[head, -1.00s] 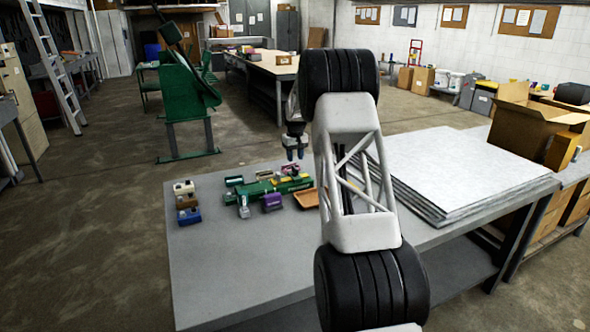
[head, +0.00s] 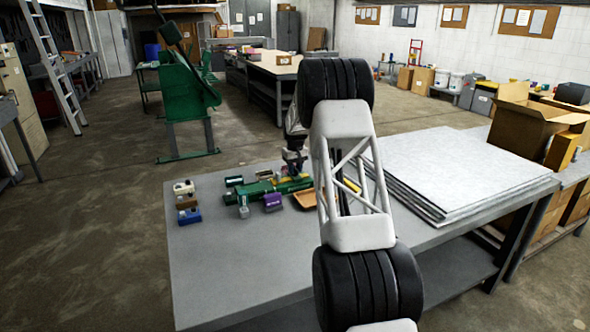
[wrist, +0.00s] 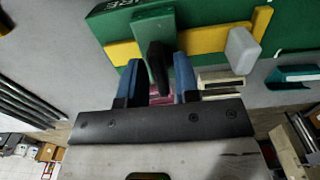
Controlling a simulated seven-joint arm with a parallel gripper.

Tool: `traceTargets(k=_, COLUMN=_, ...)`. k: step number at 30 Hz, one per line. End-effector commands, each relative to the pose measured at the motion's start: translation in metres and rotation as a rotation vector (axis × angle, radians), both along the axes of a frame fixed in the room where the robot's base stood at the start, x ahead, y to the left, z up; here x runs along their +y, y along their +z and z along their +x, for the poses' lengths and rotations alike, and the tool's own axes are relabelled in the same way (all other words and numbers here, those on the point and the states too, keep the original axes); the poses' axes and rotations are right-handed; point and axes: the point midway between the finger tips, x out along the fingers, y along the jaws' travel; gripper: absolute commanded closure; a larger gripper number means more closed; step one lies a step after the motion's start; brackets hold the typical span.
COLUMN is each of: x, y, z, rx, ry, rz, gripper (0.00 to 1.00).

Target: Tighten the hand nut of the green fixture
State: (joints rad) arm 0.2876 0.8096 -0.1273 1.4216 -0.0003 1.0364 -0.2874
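The green fixture (head: 262,190) lies on the grey table in the head view. In the head view my gripper (head: 294,163) is low over the fixture's right end, partly hidden by my arm.
A purple block (head: 272,202), an orange-brown tray (head: 305,198) and several small blocks (head: 187,200) lie around the fixture. Stacked metal sheets (head: 450,170) cover the table's right side. The table's front left (head: 220,265) is clear.

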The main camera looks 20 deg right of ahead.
Motion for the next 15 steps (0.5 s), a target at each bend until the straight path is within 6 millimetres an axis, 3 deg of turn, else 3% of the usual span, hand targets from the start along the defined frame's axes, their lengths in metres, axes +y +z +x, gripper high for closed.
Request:
traceTargets(k=1, x=0.0, y=0.0, z=0.0, rx=0.0, ry=0.0, rz=0.0, gripper=0.79)
traceTargets(k=6, x=-0.0001, y=0.0002, z=0.0, rx=0.0, ry=0.0, rz=0.0, gripper=1.0)
traceTargets(k=15, x=-0.0002, y=0.0008, z=0.0, rx=0.0, ry=-0.015, rz=0.0, gripper=1.0)
